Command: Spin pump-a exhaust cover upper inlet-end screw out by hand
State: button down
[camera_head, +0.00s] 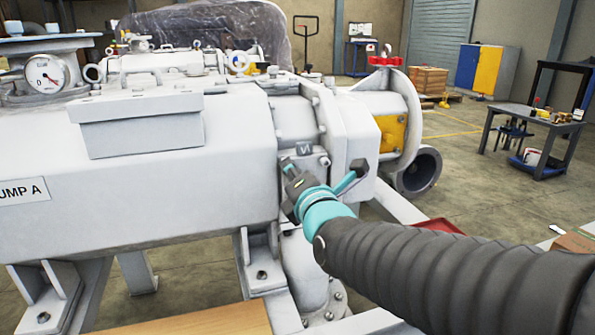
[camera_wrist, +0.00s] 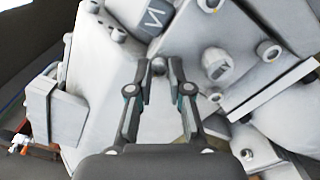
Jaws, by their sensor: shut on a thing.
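Pump A (camera_head: 60,215) is a large pale grey machine across the left and middle of the head view. The screw's shaft is hidden. In the head view my gripper hides this screw.
Other screw heads (camera_wrist: 119,34) stand close by in the wrist view. A large hex plug (camera_wrist: 216,64) sits to the right. In the head view, a pipe flange (camera_head: 418,170) is right of my gripper, and a workbench (camera_head: 530,125) stands farther back.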

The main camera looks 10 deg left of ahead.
jog(key=shift+r+n+p, duration=0.2)
jog(key=shift+n+p, duration=0.25)
jog(key=shift+n, duration=3.45)
jog(key=c, duration=1.1)
grip_release()
jog(key=shift+f, duration=0.1)
jog(key=shift+v, duration=3.75)
jog(key=shift+f, duration=0.1)
